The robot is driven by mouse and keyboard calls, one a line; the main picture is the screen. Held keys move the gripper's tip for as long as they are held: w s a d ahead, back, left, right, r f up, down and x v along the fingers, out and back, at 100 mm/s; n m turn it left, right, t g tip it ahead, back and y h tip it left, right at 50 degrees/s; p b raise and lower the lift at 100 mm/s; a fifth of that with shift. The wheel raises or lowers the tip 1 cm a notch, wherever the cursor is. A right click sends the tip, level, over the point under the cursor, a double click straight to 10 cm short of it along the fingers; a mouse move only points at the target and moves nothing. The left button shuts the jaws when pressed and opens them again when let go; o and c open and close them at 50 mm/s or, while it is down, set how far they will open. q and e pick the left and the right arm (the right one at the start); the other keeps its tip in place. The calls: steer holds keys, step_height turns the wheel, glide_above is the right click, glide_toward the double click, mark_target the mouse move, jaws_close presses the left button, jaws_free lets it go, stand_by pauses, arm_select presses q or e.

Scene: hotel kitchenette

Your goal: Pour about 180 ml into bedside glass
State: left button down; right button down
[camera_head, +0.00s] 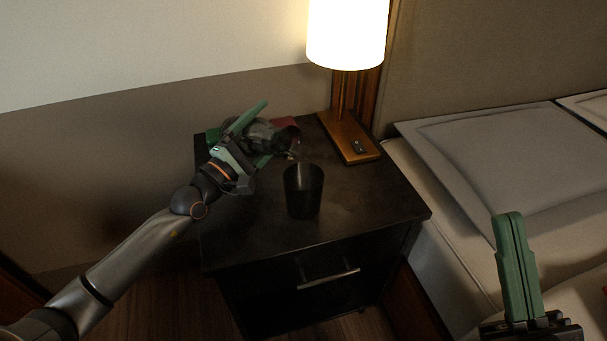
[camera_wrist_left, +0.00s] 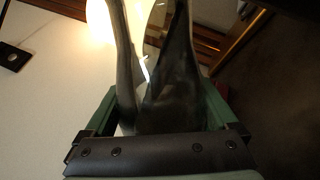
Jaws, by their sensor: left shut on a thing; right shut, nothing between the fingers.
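A dark, see-through tumbler, the bedside glass (camera_head: 304,192), stands upright on the black nightstand (camera_head: 350,222). My left gripper (camera_head: 262,134) is shut around a dark, glossy pouring vessel (camera_head: 284,137), held tilted with its mouth toward the glass, above and left of its rim. A faint pale streak shows between mouth and glass; I cannot tell if it is liquid. In the left wrist view the vessel (camera_wrist_left: 172,85) fills the space between the green fingers. The level in the glass cannot be made out. My right gripper (camera_head: 510,222) is shut and empty at lower right, over the bed.
A lit lamp (camera_head: 345,35) stands on a wooden base at the back right of the nightstand, with a small dark item (camera_head: 359,147) on it. A red object (camera_head: 286,123) is partly hidden behind the vessel. The nightstand's front right is clear. The bed (camera_head: 480,165) adjoins on the right.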

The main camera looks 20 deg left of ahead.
mark_target(257, 122)
arm_select(q)
steer(key=shift+r+m, duration=0.4)
steer(key=shift+r, duration=0.05)
steer(key=shift+s+d+r+m+h, duration=0.15)
steer(key=shift+d+r+m+h, duration=0.2)
steer(key=shift+m, duration=0.25)
steer(key=shift+a+r, duration=0.15)
steer(key=shift+a, duration=0.2)
steer(key=shift+d+r+m, duration=0.15)
steer(key=shift+r+m, duration=0.15)
steer(key=shift+m, duration=0.2)
stand_by(0.9)
steer(key=shift+r+m+h, duration=0.2)
steer(key=shift+m+h, duration=0.1)
steer(key=shift+h, duration=0.05)
stand_by(0.8)
steer(key=shift+r+m+g, duration=0.25)
steer(key=shift+m+g, duration=0.05)
steer(key=shift+m, duration=0.1)
stand_by(0.8)
